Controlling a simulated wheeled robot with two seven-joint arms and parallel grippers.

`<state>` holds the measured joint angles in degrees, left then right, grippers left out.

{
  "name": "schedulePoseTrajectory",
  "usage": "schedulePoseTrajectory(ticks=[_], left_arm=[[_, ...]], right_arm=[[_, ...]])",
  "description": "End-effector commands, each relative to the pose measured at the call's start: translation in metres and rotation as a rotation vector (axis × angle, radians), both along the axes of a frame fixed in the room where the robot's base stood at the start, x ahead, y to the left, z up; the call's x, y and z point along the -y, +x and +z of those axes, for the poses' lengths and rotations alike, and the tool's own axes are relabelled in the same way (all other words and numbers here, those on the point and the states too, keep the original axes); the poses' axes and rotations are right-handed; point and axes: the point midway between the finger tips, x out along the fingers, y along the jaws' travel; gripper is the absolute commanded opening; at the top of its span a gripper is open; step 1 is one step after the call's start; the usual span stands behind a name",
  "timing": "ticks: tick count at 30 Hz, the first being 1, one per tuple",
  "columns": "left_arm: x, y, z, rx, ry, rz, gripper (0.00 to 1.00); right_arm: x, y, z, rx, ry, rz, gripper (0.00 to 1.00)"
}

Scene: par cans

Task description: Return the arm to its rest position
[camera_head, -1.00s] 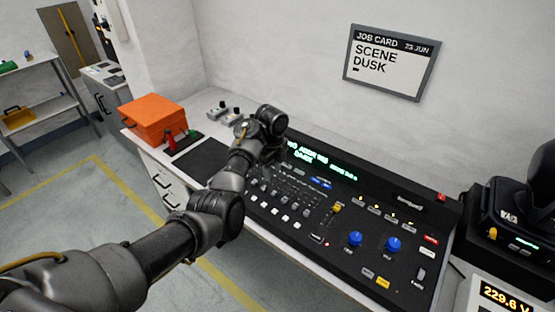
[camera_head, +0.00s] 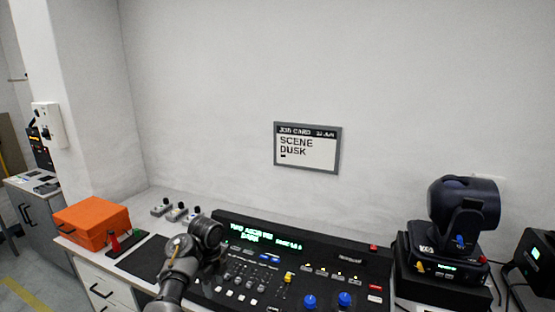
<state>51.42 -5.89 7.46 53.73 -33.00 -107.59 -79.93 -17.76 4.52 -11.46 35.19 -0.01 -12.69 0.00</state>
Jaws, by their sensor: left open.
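My left arm comes in from the bottom of the head view, and my left gripper (camera_head: 206,236) is at its far end, over the left part of the black lighting console (camera_head: 262,262). It is open, and I see nothing held in it. The fingers are mostly hidden by the wrist. Whether it touches the console I cannot tell. The console has a lit green display, rows of small buttons, a yellow-topped fader and two blue knobs. A job card (camera_head: 308,148) on the wall reads "SCENE DUSK". My right gripper is out of view.
An orange case (camera_head: 92,222) and a dark mat (camera_head: 146,256) lie left of the console. Several small grey switch boxes (camera_head: 176,212) stand behind. A black moving-head lamp (camera_head: 462,212) stands on a black box at right.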

Motion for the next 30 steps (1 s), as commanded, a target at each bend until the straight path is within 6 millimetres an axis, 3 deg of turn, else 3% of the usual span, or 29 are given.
schedulePoseTrajectory(ticks=[3,10,17,23,26,30], left_arm=[[0.001,-0.003,-0.013,-0.005,-0.008,0.022,0.42],[0.002,-0.015,-0.055,-0.015,-0.034,0.114,0.42],[0.006,-0.037,-0.121,-0.031,-0.070,0.257,0.42],[0.008,-0.078,-0.208,-0.052,-0.103,0.458,0.42],[0.007,-0.116,-0.269,-0.066,-0.117,0.609,0.42],[-0.001,-0.188,-0.359,-0.076,-0.121,0.856,0.42]], right_arm=[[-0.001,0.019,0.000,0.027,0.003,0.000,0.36],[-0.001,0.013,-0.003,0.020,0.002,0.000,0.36],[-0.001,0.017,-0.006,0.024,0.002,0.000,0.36],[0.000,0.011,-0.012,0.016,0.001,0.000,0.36],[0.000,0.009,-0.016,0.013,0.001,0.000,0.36],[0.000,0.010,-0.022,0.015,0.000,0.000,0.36]])
